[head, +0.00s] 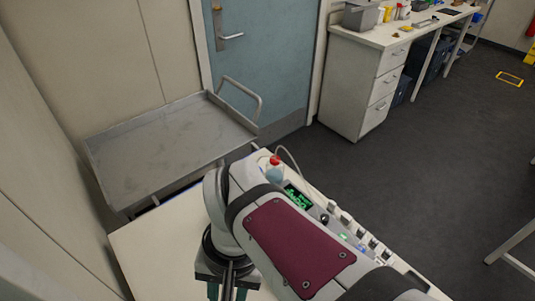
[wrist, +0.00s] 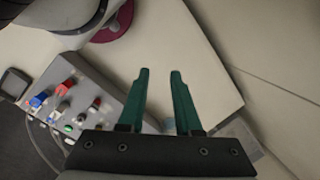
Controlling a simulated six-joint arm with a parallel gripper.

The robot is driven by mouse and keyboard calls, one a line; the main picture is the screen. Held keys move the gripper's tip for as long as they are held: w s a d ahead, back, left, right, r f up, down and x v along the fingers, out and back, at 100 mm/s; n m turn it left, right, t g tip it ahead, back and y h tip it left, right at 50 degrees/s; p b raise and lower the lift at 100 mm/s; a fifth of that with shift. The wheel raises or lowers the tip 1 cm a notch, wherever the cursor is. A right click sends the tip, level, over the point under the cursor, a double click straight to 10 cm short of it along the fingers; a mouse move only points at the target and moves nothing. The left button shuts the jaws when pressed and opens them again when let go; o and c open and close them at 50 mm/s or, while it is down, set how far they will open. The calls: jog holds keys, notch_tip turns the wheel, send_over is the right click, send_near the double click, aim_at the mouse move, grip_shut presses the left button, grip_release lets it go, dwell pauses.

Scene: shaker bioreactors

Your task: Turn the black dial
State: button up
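A pale grey device with a lit green display (head: 298,196) sits on the white table, partly hidden behind my arm in the head view. A small dark round knob (head: 324,218) beside the display looks like the black dial. In the wrist view the grey device (wrist: 84,82) lies at left with several small red, blue and dark knobs; I cannot tell which is the dial there. My gripper (wrist: 160,72) has green fingers spread apart with nothing between them. It points at the bare tabletop, to the side of the device and apart from it. It also shows at the head view's bottom edge (head: 227,292).
The white table (head: 160,245) is bare at left. A grey metal cart (head: 165,150) stands behind it, before a blue door (head: 262,65). A red-capped flask (head: 274,168) with a tube stands by the device. A drawer bench (head: 345,85) is at the back right.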

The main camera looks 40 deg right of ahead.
jog(key=shift+o, duration=1.2)
jog(key=w+d+m, duration=0.3)
jog(key=d+m, duration=0.2)
jog(key=shift+w+d+r+t, duration=0.2)
jog(key=shift+w+r+t, duration=0.1)
jog(key=shift+w+r, duration=0.05)
jog(key=shift+o, duration=0.5)
jog(key=w+d+m+t, duration=0.1)
jog(key=w+d+m, duration=0.1)
jog(key=d+m, duration=0.3)
jog(key=shift+d+r+m, duration=0.15)
jog(key=shift+d+m, duration=0.15)
jog(key=shift+d, duration=0.5)
jog(key=m+t+h, duration=0.2)
jog(key=m+t, duration=0.1)
jog(key=m, duration=1.2)
send_near(325, 217)
jog(key=x, duration=0.8)
jog(key=shift+w+f, duration=0.1)
jog(key=shift+f, duration=0.25)
jog(key=shift+c, duration=0.2)
grip_shut()
